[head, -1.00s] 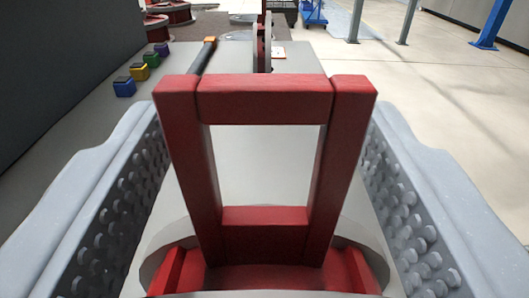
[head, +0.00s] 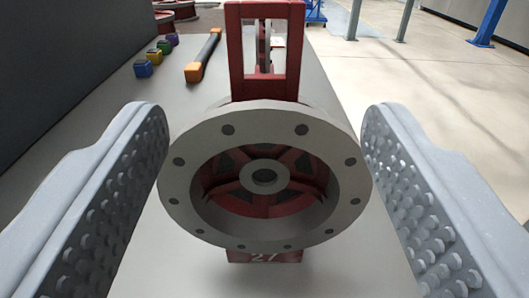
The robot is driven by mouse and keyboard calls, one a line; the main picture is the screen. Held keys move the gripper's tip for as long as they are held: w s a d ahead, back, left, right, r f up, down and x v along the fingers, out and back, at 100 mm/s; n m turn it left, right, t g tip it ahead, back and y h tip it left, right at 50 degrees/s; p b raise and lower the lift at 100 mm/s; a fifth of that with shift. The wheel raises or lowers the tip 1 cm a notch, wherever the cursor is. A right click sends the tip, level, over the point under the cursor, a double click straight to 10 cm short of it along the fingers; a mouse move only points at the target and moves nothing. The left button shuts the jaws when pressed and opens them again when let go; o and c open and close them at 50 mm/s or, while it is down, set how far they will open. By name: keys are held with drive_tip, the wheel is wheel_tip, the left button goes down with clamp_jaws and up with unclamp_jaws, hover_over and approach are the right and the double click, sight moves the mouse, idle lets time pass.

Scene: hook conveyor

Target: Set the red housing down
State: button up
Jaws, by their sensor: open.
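The red housing (head: 264,95) stands on the grey table top in the head view, straight ahead of my gripper. Its red rectangular frame rises at the back. A round grey flange (head: 190,205) with bolt holes faces me, with red spokes and a hub inside its opening. A red block marked 27 (head: 264,257) shows below the flange. The housing's underside is hidden.
The grey table (head: 185,110) is mostly clear around the housing. A black bar with orange ends (head: 205,55) lies behind it to the left. Several small coloured blocks (head: 143,68) stand in a row beside the dark wall (head: 60,70). Blue posts (head: 490,25) stand beyond on the right.

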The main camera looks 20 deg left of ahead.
drive_tip(key=shift+v, duration=0.85)
drive_tip(key=w+a+r+n+t+h, duration=0.1)
drive_tip(key=w+r+h, duration=0.45)
drive_tip(key=r, duration=0.75)
drive_tip(key=a+r+m+t+h, duration=0.1)
drive_tip(key=a+r+m+h, duration=0.3)
drive_tip(key=r, duration=1.4)
drive_tip(key=s+a+r+g+y, duration=0.1)
drive_tip(key=s+a+r, duration=0.2)
drive_tip(key=s+a, duration=0.2)
drive_tip(key=s+a+r+g+y, duration=0.1)
drive_tip(key=s+a+r, duration=0.2)
drive_tip(key=s+a, duration=0.2)
drive_tip(key=s+a+r+m+g+y, duration=0.1)
drive_tip(key=s+a+r, duration=0.3)
drive_tip(key=a, duration=0.5)
drive_tip(key=shift+s+a+g, duration=0.2)
drive_tip(key=shift+s+g, duration=0.1)
drive_tip(key=shift+s, duration=0.8)
